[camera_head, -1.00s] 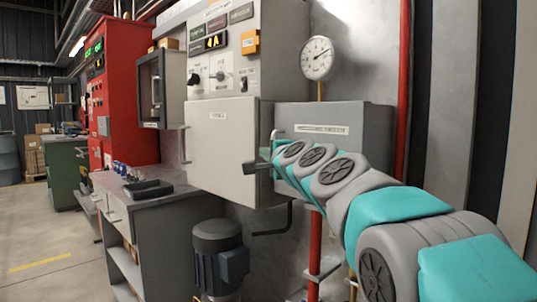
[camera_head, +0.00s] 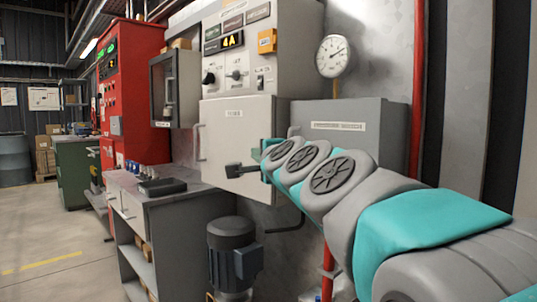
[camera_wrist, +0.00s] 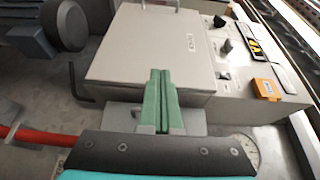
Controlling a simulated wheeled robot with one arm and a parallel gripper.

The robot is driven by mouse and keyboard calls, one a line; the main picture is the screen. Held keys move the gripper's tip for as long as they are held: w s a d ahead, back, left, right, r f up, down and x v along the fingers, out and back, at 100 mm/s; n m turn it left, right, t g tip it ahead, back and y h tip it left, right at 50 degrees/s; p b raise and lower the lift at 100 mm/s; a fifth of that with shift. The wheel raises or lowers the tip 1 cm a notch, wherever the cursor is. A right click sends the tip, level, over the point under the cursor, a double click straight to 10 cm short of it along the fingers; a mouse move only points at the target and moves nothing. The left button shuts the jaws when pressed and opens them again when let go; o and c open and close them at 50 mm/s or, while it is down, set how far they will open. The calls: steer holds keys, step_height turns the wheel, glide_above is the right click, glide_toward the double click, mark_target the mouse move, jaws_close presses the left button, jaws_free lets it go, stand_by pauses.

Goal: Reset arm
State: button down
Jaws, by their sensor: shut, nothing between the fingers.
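My arm reaches in from the lower right of the head view, and my gripper (camera_head: 233,170) is in front of the grey cabinet door (camera_head: 236,135). In the wrist view my gripper (camera_wrist: 160,75) shows two green fingers pressed together with nothing between them. The door (camera_wrist: 145,45) lies beyond the fingertips in that view and looks shut. I cannot tell whether the fingers touch it.
A pressure gauge (camera_head: 334,56) and a grey box (camera_head: 365,123) are at the right, near my arm. A red cabinet (camera_head: 135,100), a bench with a black tray (camera_head: 162,187) and a motor (camera_head: 234,250) stand left and below. Floor at the left (camera_head: 60,240) is clear.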

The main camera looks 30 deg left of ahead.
steer(key=s+d+f+n+g+h, duration=0.2)
steer(key=d+f+n+h, duration=0.15)
steer(key=d+f, duration=0.95)
steer(key=s+d+f+n+g+h, duration=0.2)
steer(key=d+f+g+h, duration=0.15)
steer(key=d+f, duration=0.95)
steer(key=s+d+f+g+h, duration=0.2)
steer(key=s+d+f, duration=0.3)
steer(key=s+d, duration=0.3)
steer(key=s+d+f+n+g+h, duration=0.1)
steer(key=s+d+f+g+h, duration=0.1)
steer(key=s+d+f, duration=0.4)
steer(key=s+d+f+n+g+h, duration=0.1)
steer(key=s+d+f, duration=0.5)
steer(key=s+d, duration=0.6)
steer(key=s+g+h, duration=0.1)
steer(key=g, duration=0.1)
steer(key=shift+s+d+f+g+h, duration=0.15)
steer(key=shift+s+d+g+h, duration=0.05)
steer(key=shift+s+g+h, duration=0.15)
steer(key=shift+w+a+n, duration=0.1)
steer(key=shift+n, duration=0.15)
